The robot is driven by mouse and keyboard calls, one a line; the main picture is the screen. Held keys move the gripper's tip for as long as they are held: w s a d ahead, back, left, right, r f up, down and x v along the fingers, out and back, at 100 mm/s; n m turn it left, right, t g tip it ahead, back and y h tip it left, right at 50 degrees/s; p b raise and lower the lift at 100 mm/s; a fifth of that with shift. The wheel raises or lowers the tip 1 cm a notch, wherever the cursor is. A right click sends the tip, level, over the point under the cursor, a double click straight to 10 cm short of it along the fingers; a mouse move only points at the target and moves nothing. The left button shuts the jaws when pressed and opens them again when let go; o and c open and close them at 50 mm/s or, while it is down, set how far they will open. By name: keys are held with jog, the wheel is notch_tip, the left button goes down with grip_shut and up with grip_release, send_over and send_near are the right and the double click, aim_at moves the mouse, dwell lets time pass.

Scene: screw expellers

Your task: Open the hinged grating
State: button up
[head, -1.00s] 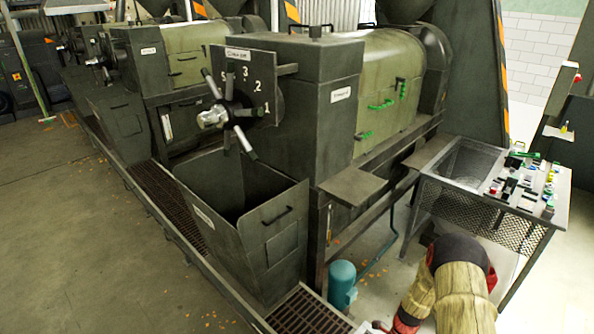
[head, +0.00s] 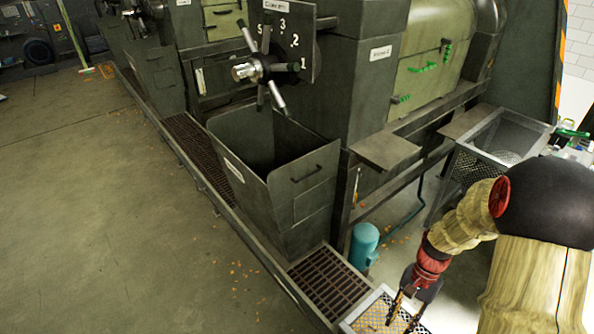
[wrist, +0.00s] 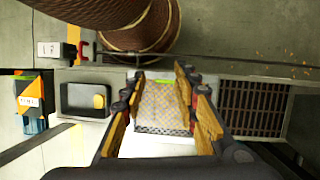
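A light perforated panel in a pale frame (head: 380,310) lies at floor level at the bottom of the head view, at the near end of the channel. It also shows between my fingers in the wrist view (wrist: 162,105), with a green strip at its far edge. A brown barred grating (head: 328,282) lies beside it; the wrist view shows this grating on the right (wrist: 252,108). I cannot tell which of them is hinged. My gripper (head: 402,312) points down over the perforated panel. In the wrist view its fingers (wrist: 160,112) are apart with nothing between them.
A dark open bin (head: 300,190) stands beside the channel, below the press with a spoked handwheel (head: 262,68). A blue-green cylinder (head: 364,245) stands near my arm.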

jog(key=s+a+r+n+t, duration=0.2)
jog(key=a+r+n+t, duration=0.1)
jog(key=r, duration=0.7)
jog(key=s+a+r+n+t+h, duration=0.1)
jog(key=s+a+r+n+t, duration=0.2)
jog(key=r, duration=0.7)
jog(key=s+a+r+n+t+h, duration=0.1)
jog(key=s+a+r+n+t, duration=0.1)
jog(key=r, duration=0.8)
jog(key=shift+s+a+r+n+t, duration=0.4)
jog(key=shift+a+n, duration=0.2)
jog(key=shift+a, duration=0.55)
jog(key=shift+a+r, duration=0.25)
jog(key=shift+a, duration=0.05)
jog(key=shift+c, duration=1)
jog(key=c, duration=0.4)
